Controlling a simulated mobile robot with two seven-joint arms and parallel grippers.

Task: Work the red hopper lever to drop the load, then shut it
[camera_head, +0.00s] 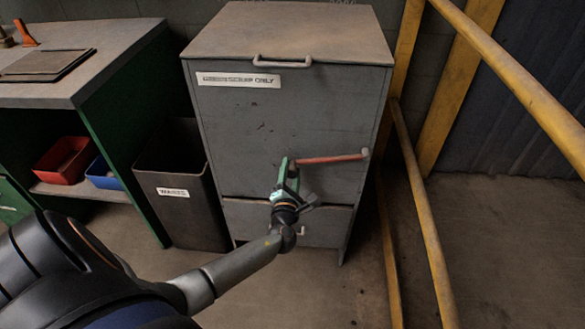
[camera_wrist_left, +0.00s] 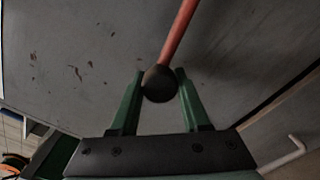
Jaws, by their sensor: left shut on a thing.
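The grey hopper (camera_head: 300,120) stands in the middle of the head view, with a white label on its front. The red lever (camera_head: 335,159) lies nearly level across the front, from a pale pivot at the right edge to its left end. My left gripper (camera_head: 290,172), with green fingers, is at that left end. In the left wrist view my left gripper (camera_wrist_left: 159,88) is shut on the dark ball knob (camera_wrist_left: 159,84), with the red lever (camera_wrist_left: 178,35) running up from it. The lower panel (camera_head: 245,219) sits below a dark seam, partly hidden by my arm. My right gripper is not in view.
A black waste bin (camera_head: 180,215) stands close to the hopper's left. A green workbench (camera_head: 130,110) with red (camera_head: 66,160) and blue (camera_head: 104,173) bins is further left. Yellow rails (camera_head: 425,210) run along the right. Floor is open in front.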

